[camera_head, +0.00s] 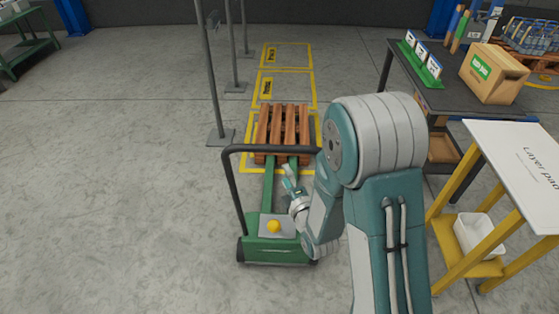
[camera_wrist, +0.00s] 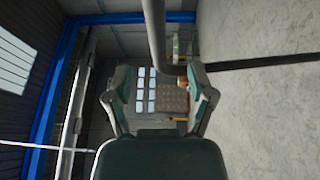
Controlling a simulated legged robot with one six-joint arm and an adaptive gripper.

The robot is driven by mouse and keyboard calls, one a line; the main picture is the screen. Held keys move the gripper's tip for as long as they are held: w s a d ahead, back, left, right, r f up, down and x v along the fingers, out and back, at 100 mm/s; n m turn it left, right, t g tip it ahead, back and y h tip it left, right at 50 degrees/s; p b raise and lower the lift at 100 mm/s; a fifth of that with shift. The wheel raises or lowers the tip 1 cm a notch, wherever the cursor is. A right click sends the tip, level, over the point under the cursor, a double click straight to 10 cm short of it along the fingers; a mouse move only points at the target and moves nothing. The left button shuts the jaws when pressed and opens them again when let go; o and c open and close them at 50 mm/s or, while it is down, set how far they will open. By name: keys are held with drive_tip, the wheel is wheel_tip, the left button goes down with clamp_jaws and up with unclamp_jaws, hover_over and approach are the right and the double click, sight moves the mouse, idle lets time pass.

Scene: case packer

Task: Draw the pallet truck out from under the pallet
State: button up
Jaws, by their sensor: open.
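The green pallet truck (camera_head: 262,251) stands in the middle of the floor in the head view. It has a yellow knob and a dark upright handle (camera_head: 235,185) with a top crossbar. Its green forks run under the wooden pallet (camera_head: 283,118). My gripper (camera_head: 287,172) is open and empty, just below the crossbar near its right end in the picture. In the wrist view the handle's bent corner (camera_wrist: 158,45) passes close by the open fingers (camera_wrist: 160,82). I cannot tell whether it touches them. My arm hides the handle's right side.
The pallet lies in a yellow-marked floor bay (camera_head: 244,158), with further bays behind. A grey post (camera_head: 209,75) stands left of it. A dark workbench (camera_head: 445,95) with a cardboard box and a yellow layer pad stand (camera_head: 450,220) are at right. The left floor is clear.

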sight(277, 152)
drive_tip(key=w+a+g, duration=0.1)
drive_tip(key=w, duration=0.2)
drive_tip(key=w+a, duration=0.1)
drive_tip(key=w, duration=0.2)
drive_tip(key=w+a+m+g+h, duration=0.1)
drive_tip(key=w, duration=0.3)
drive_tip(key=shift+a+r+g, duration=0.1)
drive_tip(key=shift+r+g, duration=0.2)
drive_tip(key=shift+r, duration=0.1)
drive_tip(key=shift+s, duration=0.1)
clamp_jaws()
